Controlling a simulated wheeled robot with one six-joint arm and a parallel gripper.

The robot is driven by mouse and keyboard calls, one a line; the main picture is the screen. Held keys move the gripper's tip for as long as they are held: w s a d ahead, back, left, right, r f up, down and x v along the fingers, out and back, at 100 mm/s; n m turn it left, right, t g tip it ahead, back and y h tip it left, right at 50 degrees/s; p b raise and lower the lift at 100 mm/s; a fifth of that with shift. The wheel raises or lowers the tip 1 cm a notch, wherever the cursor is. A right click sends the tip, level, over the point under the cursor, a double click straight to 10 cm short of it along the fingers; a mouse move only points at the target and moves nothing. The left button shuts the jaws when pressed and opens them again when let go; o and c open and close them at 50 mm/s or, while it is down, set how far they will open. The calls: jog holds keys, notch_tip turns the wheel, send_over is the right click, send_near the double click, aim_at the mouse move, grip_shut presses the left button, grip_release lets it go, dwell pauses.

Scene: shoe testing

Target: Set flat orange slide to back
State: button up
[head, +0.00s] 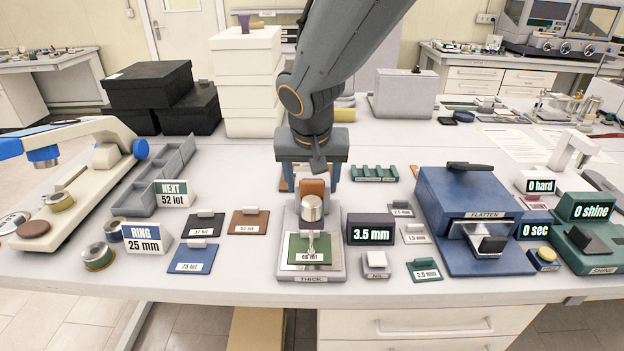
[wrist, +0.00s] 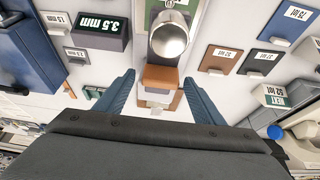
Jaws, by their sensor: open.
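The orange slide (head: 314,187) is a brown-orange block at the rear of the thickness gauge (head: 311,275), behind its silver cylinder (head: 311,208). In the wrist view the orange slide (wrist: 160,73) lies between my fingertips, with visible gaps on both sides. My gripper (head: 310,180) points down over the back of the gauge, open and empty; it also shows in the wrist view (wrist: 159,80). A green swatch (head: 310,250) lies on the gauge's front plate under the probe. My gripper and wrist partly hide the area behind the slide.
The "3.5 mm" display (head: 370,229) stands just right of the gauge. A brown swatch (head: 249,221) lies to its left. A green slotted rack (head: 374,173) is behind to the right. The blue flatten press (head: 470,215) stands further right. White boxes (head: 247,85) are stacked at the back.

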jog(key=shift+w+f, duration=0.1)
jog(key=shift+f, duration=0.15)
